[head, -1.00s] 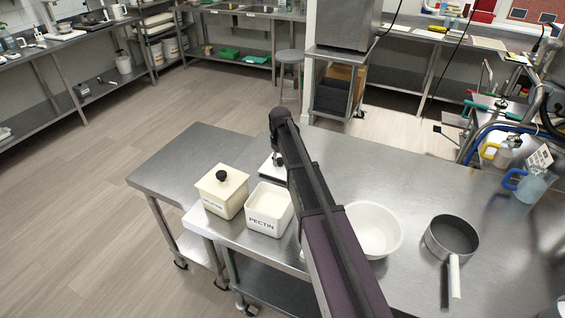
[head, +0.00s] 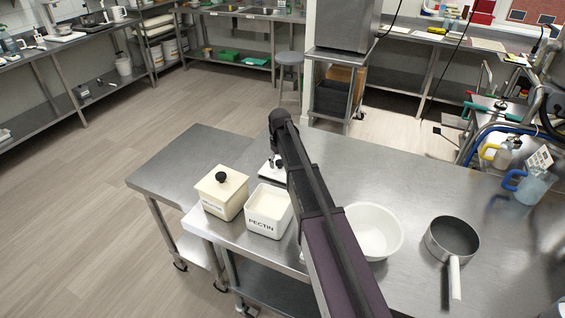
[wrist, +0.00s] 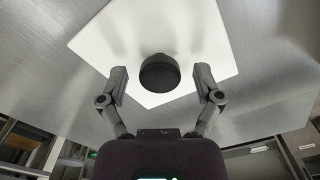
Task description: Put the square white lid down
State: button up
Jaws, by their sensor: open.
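The square white lid (wrist: 110,40) with a round black knob (wrist: 158,73) lies flat on the steel table in the wrist view. In the head view the lid (head: 265,170) shows in part behind the pectin box, the rest hidden by my arm. My gripper (wrist: 161,78) is open, with one finger on each side of the knob and a gap to both. The open white box marked PECTIN (head: 268,211) stands at the table's front edge, full of pale powder.
A cream box (head: 221,192) with its own black-knobbed lid stands left of the pectin box. A white bowl (head: 376,232) and a steel saucepan (head: 452,240) stand to the right of my arm. The table behind the lid is clear.

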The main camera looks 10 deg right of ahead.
aim_at(280, 162)
jog(key=shift+r, duration=0.15)
notch_tip(280, 162, up, 12)
jog(key=p, duration=1.2)
dwell(0.6)
jog(key=s+d+m, duration=0.1)
jog(key=s+m, duration=0.3)
jog(key=s, duration=2.5)
jog(key=shift+m, duration=0.3)
